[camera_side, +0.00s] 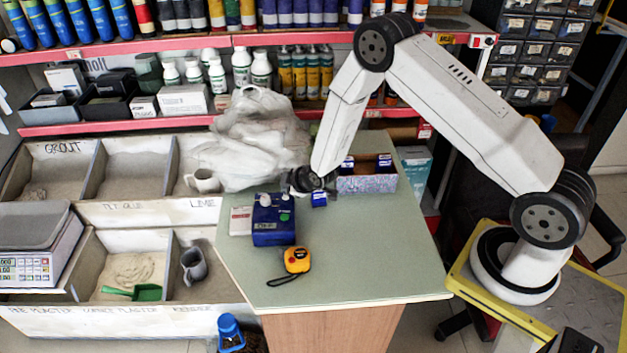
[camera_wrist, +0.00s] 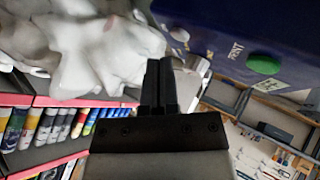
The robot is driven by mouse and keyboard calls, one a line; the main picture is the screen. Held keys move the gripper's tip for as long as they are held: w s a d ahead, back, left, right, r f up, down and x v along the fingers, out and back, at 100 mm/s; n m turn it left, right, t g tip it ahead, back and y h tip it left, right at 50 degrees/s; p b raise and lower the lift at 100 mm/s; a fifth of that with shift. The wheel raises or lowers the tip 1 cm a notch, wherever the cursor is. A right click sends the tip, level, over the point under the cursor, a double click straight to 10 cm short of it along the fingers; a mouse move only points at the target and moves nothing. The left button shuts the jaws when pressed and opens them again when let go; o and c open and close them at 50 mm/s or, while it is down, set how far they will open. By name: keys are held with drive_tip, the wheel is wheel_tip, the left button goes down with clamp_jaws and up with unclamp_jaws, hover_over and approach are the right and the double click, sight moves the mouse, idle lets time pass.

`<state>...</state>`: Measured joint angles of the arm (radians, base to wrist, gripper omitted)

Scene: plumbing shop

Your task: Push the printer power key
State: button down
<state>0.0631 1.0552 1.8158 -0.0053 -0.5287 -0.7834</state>
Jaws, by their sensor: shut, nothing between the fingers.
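The printer (camera_side: 272,232) is a dark blue box on the green-grey counter. A round green key (camera_side: 284,217) shows on it. In the wrist view the printer (camera_wrist: 215,25) fills the upper right, with the green key (camera_wrist: 263,64) beside the lettering "PRINT". My gripper (camera_side: 293,183) is shut and empty, above and just behind the printer's right side. In the wrist view my gripper's fingertips (camera_wrist: 160,66) are together, left of the green key and apart from it in the picture. I cannot tell the exact gap to the printer.
A yellow tape measure (camera_side: 297,260) lies in front of the printer, and a white box (camera_side: 240,221) at its left. A small blue box (camera_side: 319,199) and a patterned carton (camera_side: 367,184) are to the right. White plastic bags (camera_side: 255,140) bulge behind. The counter's front right is clear.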

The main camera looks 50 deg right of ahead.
sight(288, 199)
drive_tip(key=shift+r, duration=2.65)
